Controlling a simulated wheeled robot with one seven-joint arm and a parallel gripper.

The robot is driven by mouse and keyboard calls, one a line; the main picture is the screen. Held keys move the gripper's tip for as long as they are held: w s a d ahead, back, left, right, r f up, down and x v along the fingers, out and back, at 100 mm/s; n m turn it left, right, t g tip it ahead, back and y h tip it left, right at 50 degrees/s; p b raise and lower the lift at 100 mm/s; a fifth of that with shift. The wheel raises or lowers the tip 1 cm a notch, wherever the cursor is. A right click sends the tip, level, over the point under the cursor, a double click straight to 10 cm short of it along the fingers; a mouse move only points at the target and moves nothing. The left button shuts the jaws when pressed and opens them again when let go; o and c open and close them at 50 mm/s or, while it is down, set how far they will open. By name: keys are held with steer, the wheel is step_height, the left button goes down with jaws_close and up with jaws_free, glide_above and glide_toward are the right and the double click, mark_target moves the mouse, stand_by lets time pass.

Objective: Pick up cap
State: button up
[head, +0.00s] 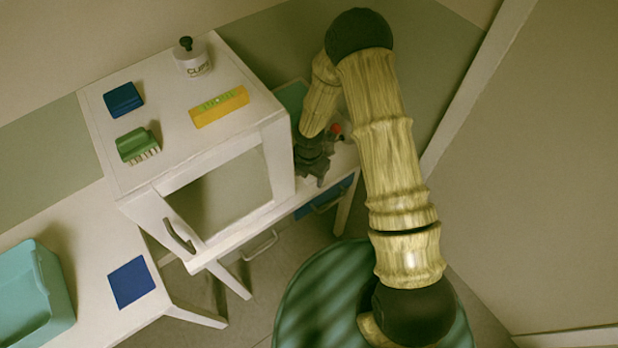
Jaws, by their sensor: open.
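My gripper (312,176) is the dark end of my arm, low over the white surface to the right of the white cabinet. Its dark fingers point down and are apart, and I see nothing held between them. A small red round thing (337,128) shows just to the right of the gripper, beside other small dark shapes. It may be the cap, but it is too small and too covered to tell. My arm and gripper hide part of that surface.
The white cabinet (150,178) stands left of my gripper with its door open. On top are a white jar (193,62) with a black knob, a blue block (123,99), a green brush (137,145) and a yellow box (219,107). A teal bin (52,290) is lower left.

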mark_target(311, 178)
steer(key=c, duration=1.1)
steer(key=shift+o, duration=0.2)
steer(key=shift+r, duration=0.1)
steer(key=shift+d+r+b, duration=0.15)
steer(key=shift+r+b, duration=0.05)
steer(key=shift+b, duration=0.1)
step_height(311, 178, up, 7)
steer(key=shift+d+f, duration=0.1)
steer(key=s+d+b, duration=0.1)
steer(key=s+d, duration=0.1)
steer(key=d, duration=0.7)
steer(key=s+d+b, duration=0.1)
steer(key=s+d, duration=0.2)
steer(key=d, duration=0.6)
steer(key=shift+s+d+f+b, duration=0.15)
steer(key=shift+s+d+b, duration=0.2)
steer(key=shift+b, duration=0.05)
